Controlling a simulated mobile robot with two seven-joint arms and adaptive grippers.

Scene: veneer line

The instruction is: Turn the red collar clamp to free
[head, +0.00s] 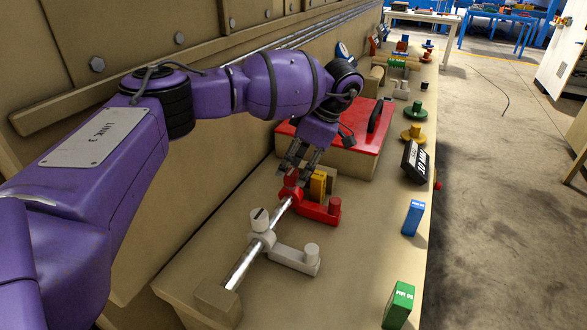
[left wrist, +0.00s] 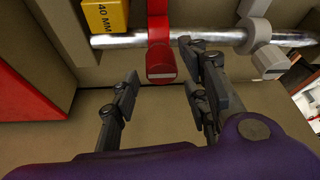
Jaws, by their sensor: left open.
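The red collar clamp (head: 320,210) sits around a bright metal rod (head: 243,264), its short arm and round knob reaching right in the head view. My left gripper (head: 292,168) is open just above its collar and partly hides its top. In the left wrist view, the red clamp (left wrist: 159,35) crosses the rod (left wrist: 200,37), and its end block with a pale mark shows between the two spread fingers (left wrist: 160,78). I cannot tell whether the fingers touch it. My right gripper is not in view.
A white clamp (head: 292,257) sits on the same rod, nearer. A yellow 40 MM block (head: 318,184) stands close behind the red clamp. A red-topped box (head: 352,160) lies beyond. Blue (head: 413,218) and green (head: 399,305) blocks stand along the bench's right edge.

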